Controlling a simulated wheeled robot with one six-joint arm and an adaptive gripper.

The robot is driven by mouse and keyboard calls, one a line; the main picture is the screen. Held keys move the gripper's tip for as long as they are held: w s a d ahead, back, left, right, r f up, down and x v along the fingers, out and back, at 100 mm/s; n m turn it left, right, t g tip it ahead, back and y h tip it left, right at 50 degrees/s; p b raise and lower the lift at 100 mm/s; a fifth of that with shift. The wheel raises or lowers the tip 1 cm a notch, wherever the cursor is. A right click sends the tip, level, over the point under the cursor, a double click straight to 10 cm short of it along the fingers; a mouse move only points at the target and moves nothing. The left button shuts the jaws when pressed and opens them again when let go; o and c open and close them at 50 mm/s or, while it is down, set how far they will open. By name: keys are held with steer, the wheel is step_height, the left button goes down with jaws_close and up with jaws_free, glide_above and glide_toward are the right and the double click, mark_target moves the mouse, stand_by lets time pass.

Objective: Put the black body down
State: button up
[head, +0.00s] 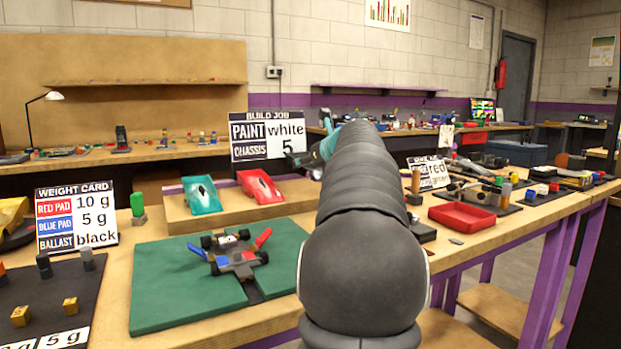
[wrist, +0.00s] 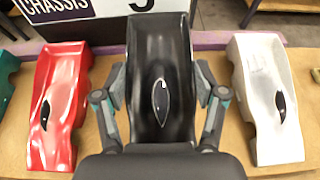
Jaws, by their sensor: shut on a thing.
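The black body (wrist: 160,55) is in the middle of the wrist view, glossy with a dark oval window. My gripper (wrist: 162,112) is shut on it, one finger at each side. The body is between the red body (wrist: 58,105) and the white body (wrist: 268,100), at the wooden riser (wrist: 105,62). I cannot tell whether it touches the riser. In the head view my arm hides the black body and the white body; the red body (head: 259,186) and the teal body (head: 202,195) show on the riser (head: 178,213).
A chassis (head: 237,257) with red and blue pads is on the green mat (head: 165,290). The job sign (head: 267,136) stands behind the riser. The weight card (head: 76,216) is at left. A red tray (head: 462,216) and small parts are at right.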

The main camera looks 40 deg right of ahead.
mark_target(311, 187)
steer(key=shift+f+b, duration=0.5)
steer(key=shift+f, duration=1.15)
steer(key=shift+f, duration=0.15)
steer(key=o, duration=0.8)
steer(key=shift+r, duration=0.2)
steer(key=v, duration=1.2)
steer(key=shift+f+p, duration=0.1)
steer(key=shift+p, duration=0.2)
